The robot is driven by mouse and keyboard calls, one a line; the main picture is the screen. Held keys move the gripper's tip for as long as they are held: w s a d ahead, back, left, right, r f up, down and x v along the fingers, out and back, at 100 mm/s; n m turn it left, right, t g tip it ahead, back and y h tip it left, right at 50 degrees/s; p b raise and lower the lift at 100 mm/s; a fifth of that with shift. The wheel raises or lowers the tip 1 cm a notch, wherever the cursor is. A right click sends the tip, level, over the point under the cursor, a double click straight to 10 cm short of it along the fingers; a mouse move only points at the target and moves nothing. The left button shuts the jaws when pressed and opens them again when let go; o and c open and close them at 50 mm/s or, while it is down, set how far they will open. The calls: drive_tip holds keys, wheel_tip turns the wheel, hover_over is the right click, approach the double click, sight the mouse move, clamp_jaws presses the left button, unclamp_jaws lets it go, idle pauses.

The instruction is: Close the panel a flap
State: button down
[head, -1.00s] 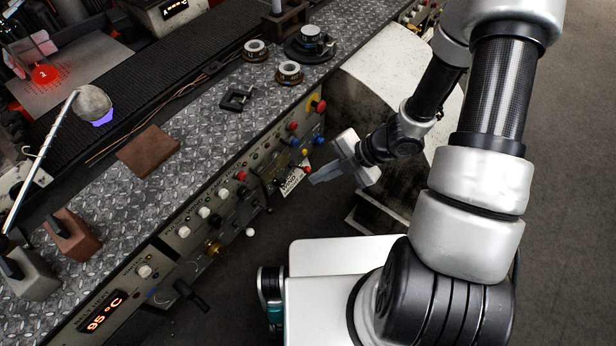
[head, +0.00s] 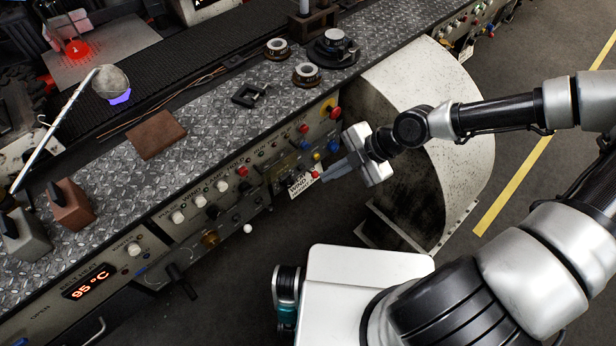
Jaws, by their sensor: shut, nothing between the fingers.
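The control panel (head: 222,222) runs along the front of the machine bench, with rows of knobs, buttons and lamps. A small white lettered plate (head: 302,184) sits on its right part below a dark section; it may belong to the flap, but I cannot tell whether it is hinged or how far open it stands. My gripper (head: 326,175) is shut and empty, its grey fingers pointing left at the right edge of this plate. I cannot tell whether the fingertips touch it. The red and blue buttons (head: 334,146) are just above the fingers.
A large pale curved housing (head: 455,135) stands right of and behind my gripper. A black handle (head: 181,281) and a small white knob (head: 248,229) stick out from the panel. The diamond-plate bench top (head: 215,125) carries blocks and round fittings. Dark floor (head: 300,225) is free below.

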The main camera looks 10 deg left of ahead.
sight(283, 170)
drive_tip(key=w+a+f+b, duration=0.2)
drive_tip(key=a+f+b, duration=0.2)
drive_tip(key=a+f, duration=0.3)
drive_tip(key=shift+w+a+f+b, duration=0.25)
drive_tip(key=shift+w+a+b, duration=0.1)
drive_tip(key=shift+a, duration=0.75)
drive_tip(key=shift+w+a+f, duration=0.15)
drive_tip(key=shift+w+a, duration=0.15)
drive_tip(key=shift+a, duration=0.1)
drive_tip(key=shift+w+p, duration=0.1)
drive_tip(key=shift+p, duration=0.2)
